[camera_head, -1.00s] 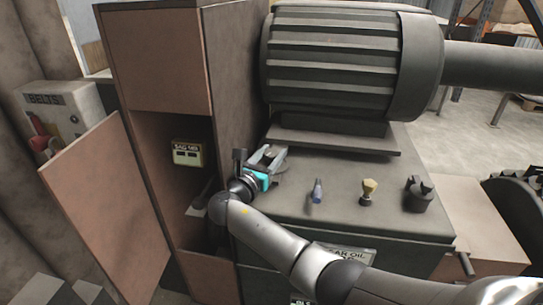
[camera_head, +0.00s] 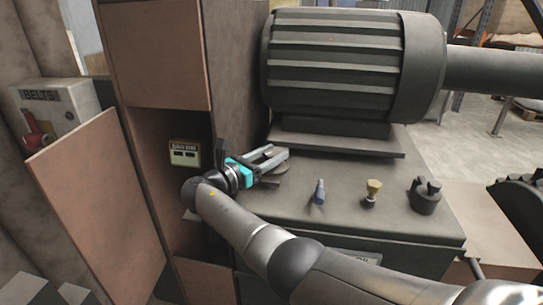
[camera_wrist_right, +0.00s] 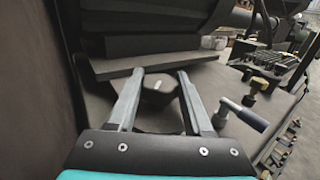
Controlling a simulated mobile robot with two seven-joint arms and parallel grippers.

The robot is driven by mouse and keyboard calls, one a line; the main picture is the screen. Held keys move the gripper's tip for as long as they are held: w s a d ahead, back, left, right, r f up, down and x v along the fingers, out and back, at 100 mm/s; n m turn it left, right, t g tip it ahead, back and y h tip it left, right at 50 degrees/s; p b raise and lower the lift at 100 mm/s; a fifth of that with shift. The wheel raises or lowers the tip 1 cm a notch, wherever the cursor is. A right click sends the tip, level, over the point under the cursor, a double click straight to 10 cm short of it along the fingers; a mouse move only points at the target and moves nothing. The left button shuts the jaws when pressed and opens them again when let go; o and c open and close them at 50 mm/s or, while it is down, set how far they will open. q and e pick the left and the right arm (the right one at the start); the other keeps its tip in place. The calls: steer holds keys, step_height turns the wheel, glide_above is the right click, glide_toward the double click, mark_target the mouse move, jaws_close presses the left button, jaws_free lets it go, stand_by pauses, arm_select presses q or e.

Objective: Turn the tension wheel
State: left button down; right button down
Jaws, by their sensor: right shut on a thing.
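The tension wheel (camera_wrist_right: 158,90) is a dark, many-sided knob with a pale mark on top. It sits on the grey machine top below the motor, and in the head view it is mostly hidden by the fingers. My right gripper (camera_head: 280,162) reaches in from the left side of it, its two grey fingers on either side of the wheel. In the right wrist view my gripper (camera_wrist_right: 160,78) is shut on the wheel. A small panel with a SAG label (camera_head: 185,154) hangs in the open cabinet; its reading is too blurred to tell. My left gripper is not in view.
The ribbed motor (camera_head: 335,68) stands just behind the wheel. The cabinet wall (camera_head: 240,80) is close on the left, with an open door panel (camera_head: 95,205).

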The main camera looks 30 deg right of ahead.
steer(key=shift+d+r, duration=0.1)
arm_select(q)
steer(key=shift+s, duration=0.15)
arm_select(e)
steer(key=shift+c, duration=1.5)
jaws_free()
step_height(320, 180, up, 5)
steer(key=p, duration=0.2)
steer(key=shift+r+p, duration=0.15)
steer(key=shift+p, duration=0.2)
step_height(320, 180, up, 8)
steer(key=p, duration=0.3)
step_height(320, 180, up, 6)
glide_above(272, 152)
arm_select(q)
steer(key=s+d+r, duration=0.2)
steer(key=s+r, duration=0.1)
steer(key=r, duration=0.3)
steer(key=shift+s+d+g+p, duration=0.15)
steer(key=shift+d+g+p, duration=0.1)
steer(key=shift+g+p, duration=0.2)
arm_select(e)
steer(key=shift+s+r, duration=0.15)
steer(key=shift+r, duration=0.15)
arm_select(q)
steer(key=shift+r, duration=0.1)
